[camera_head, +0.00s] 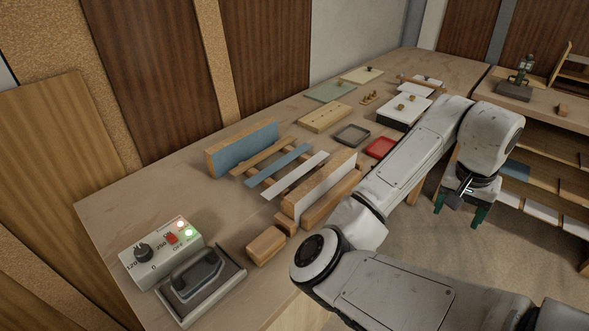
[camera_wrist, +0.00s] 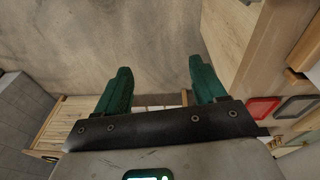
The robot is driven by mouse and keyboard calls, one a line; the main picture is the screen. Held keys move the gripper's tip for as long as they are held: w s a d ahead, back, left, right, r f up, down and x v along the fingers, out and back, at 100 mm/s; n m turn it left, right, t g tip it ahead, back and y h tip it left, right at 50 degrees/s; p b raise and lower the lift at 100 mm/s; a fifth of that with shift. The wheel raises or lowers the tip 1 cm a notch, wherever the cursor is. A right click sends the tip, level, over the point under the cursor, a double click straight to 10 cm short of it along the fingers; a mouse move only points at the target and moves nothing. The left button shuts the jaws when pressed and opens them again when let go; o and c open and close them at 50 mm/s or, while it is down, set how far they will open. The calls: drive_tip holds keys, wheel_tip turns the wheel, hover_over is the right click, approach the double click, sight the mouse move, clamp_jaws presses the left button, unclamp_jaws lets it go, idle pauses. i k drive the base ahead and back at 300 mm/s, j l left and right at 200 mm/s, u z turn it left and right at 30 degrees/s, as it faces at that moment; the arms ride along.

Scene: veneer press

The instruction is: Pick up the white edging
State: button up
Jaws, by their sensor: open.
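The white edging (camera_head: 294,176) is a thin flat strip in the head view. It lies slantwise across wooden supports on the workbench, beside a blue strip (camera_head: 279,164) and a wood-coloured strip (camera_head: 259,157). My gripper (camera_head: 459,210) hangs at the right, past the bench's front edge and well away from the edging. Its two green fingers are apart and empty. In the wrist view my gripper (camera_wrist: 158,78) is open over bare floor, and the edging does not show there.
A white-faced board (camera_head: 324,187) stands close right of the edging; a blue-faced board (camera_head: 243,149) stands left. An iron on a stand (camera_head: 197,283), a control box (camera_head: 160,250), a wooden block (camera_head: 266,245) and a red tray (camera_head: 380,148) are on the bench (camera_head: 130,205).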

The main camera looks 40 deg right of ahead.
sight(274, 190)
drive_tip(key=i, duration=1.4)
